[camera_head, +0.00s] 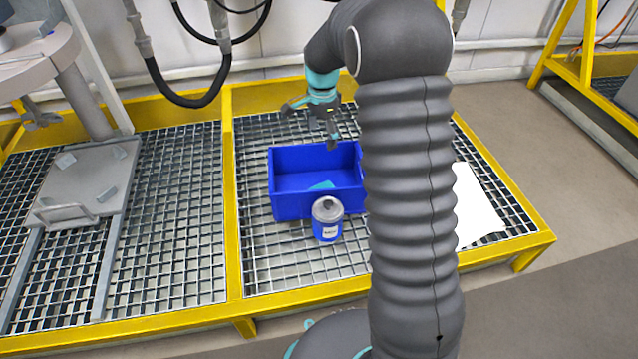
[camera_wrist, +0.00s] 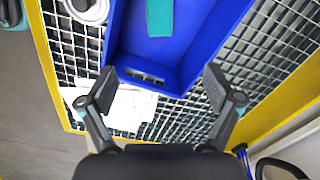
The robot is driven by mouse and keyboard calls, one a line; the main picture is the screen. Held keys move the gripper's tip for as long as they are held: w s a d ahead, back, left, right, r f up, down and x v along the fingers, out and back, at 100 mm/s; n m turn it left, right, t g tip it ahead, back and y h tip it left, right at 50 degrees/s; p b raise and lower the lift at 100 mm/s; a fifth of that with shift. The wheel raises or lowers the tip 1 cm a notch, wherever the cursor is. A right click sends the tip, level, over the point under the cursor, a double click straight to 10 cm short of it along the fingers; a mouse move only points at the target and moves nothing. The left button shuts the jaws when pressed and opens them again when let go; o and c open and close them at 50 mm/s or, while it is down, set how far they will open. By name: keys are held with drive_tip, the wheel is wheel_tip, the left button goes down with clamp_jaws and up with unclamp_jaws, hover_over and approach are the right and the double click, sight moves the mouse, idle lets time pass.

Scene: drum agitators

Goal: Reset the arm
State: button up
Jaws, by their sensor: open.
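My gripper (camera_head: 312,114) is open and empty, above the back of the blue crate (camera_head: 286,209). In the wrist view, the two fingers of my gripper (camera_wrist: 158,88) are spread wide, with the near part of the blue crate (camera_wrist: 196,52) beyond them. My dark ribbed arm fills the middle right of the head view and hides the right end of the crate.
A teal item (camera_head: 322,186) lies in the crate. A blue can with a grey lid (camera_head: 327,220) stands in front of it. A white sheet (camera_head: 478,205) lies on the grating at right. A yellow frame (camera_head: 232,200) edges the grating, and hoses (camera_head: 190,95) hang behind.

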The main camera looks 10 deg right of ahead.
drive_tip(key=shift+r, duration=0.95)
